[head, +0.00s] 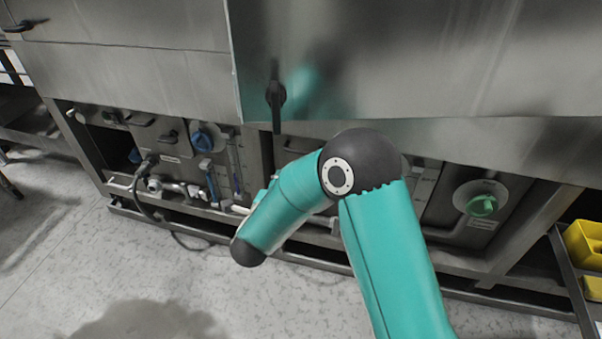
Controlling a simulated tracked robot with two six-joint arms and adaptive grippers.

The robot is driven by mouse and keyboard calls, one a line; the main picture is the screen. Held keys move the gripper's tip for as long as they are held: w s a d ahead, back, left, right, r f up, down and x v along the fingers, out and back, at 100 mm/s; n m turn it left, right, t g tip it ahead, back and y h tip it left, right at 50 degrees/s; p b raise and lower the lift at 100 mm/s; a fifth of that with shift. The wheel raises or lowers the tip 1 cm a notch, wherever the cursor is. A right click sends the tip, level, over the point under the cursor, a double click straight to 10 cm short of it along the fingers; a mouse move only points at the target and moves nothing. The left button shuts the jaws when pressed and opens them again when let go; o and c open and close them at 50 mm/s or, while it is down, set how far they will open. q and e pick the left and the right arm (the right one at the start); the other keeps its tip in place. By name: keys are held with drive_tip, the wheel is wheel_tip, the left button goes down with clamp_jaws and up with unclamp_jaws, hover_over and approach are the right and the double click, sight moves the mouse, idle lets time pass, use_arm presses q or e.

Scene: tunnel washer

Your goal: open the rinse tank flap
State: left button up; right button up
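The washer's lower front has a recessed service bay under the large steel panels. At its left, a small grey plate with a dark handle (168,137) has a label under it. I cannot tell whether this is the rinse tank flap. A large steel panel (400,60) above has a black lever handle (276,98) near its lower left corner, pointing down. My teal arm, coming in from the bottom right, bends across the middle of the bay and hides part of it. No gripper fingers are visible; my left arm cannot be made out.
A blue knob (203,138) and a green knob (482,205) sit in the bay. Pipes and a hose (150,200) run low at the left. A yellow bin (584,245) stands on a rack at the right. The grey floor (60,270) is clear at the left.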

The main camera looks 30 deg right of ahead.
sight(302, 153)
use_arm(q)
wheel_tip(302, 153, down, 3)
drive_tip(key=shift+b, duration=1)
use_arm(e)
drive_tip(key=shift+m+h, duration=0.6)
drive_tip(key=shift+m, duration=0.3)
drive_tip(key=x, duration=1.1)
drive_tip(key=s+d+x, duration=0.1)
drive_tip(key=x, duration=0.5)
drive_tip(key=shift+r, duration=0.2)
clamp_jaws()
